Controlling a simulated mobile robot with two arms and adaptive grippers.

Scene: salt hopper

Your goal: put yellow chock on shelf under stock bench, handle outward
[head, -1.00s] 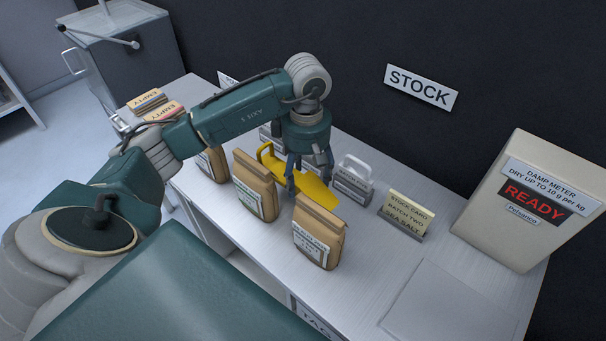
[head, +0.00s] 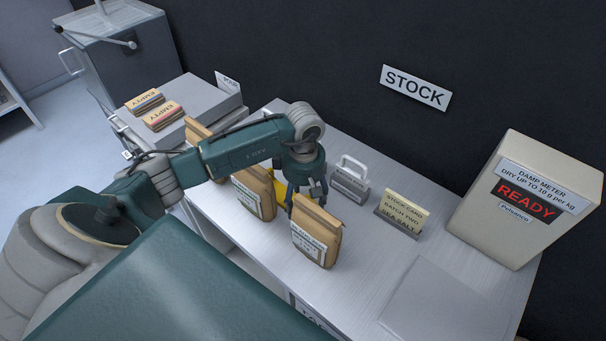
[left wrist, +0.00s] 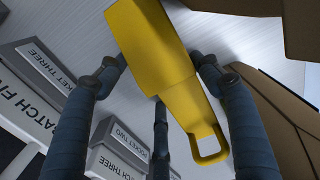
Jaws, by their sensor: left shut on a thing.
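The yellow chock (left wrist: 165,62) has a broad block body and a loop handle. My left gripper (head: 303,198) is shut on it, with fingers on both sides of the body in the left wrist view. There the handle points toward the lower right of the picture. In the head view the chock (head: 281,188) is mostly hidden behind my arm and the paper bags; whether it touches the top is unclear. The stock bench (head: 350,290) has a white top. Its underside is mostly hidden, and I cannot make out the shelf. My right gripper is not in view.
A brown paper bag (head: 318,236) stands close in front of my left gripper, and another (head: 254,190) to its left. A grey handled block (head: 350,182) and the stock card (head: 402,214) stand to the right. The damp meter (head: 530,200) is at the far right.

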